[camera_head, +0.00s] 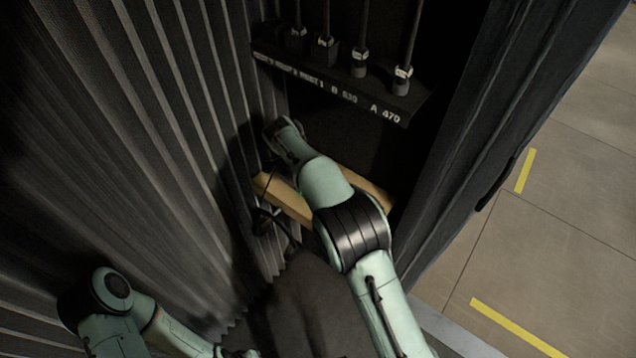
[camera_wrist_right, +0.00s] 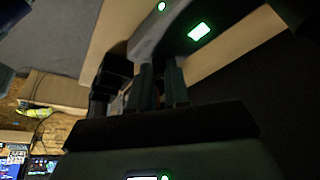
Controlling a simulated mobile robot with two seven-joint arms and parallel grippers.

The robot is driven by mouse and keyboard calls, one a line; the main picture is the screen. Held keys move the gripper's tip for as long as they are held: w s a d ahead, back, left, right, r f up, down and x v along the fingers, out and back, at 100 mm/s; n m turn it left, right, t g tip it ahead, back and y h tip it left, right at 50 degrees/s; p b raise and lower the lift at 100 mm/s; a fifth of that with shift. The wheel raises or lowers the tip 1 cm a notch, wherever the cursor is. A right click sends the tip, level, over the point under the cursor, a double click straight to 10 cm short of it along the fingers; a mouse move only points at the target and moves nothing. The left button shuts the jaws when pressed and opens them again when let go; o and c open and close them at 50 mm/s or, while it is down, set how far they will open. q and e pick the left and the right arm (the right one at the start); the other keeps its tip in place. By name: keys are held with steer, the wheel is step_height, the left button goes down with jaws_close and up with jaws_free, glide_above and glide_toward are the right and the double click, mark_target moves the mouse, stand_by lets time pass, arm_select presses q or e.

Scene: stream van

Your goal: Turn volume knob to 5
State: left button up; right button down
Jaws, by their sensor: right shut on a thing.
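My right arm reaches up the middle of the head view to a wooden shelf; its gripper is hidden there. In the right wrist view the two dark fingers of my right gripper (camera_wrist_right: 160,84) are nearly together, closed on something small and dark. It fits the volume knob, but the fingers hide it, and its pointer and scale cannot be read. A grey casing with green lit spots (camera_wrist_right: 178,28) is just beyond the fingers. My left arm shows at the lower left of the head view; its gripper is not clearly in frame.
The wooden shelf (camera_head: 285,196) lies under my right arm, with a black cable (camera_head: 266,222) at its left end. Above hangs a black labelled bar (camera_head: 345,92) with several rods. Open tiled floor (camera_head: 560,215) lies at right.

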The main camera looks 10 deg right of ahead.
steer(key=c, duration=1.1)
jaws_free()
steer(key=shift+r, duration=0.1)
arm_select(q)
steer(key=w+r+p, duration=0.1)
steer(key=r, duration=0.1)
steer(key=w+r+p, duration=0.2)
arm_select(e)
steer(key=v, duration=1.3)
steer(key=shift+w, duration=0.1)
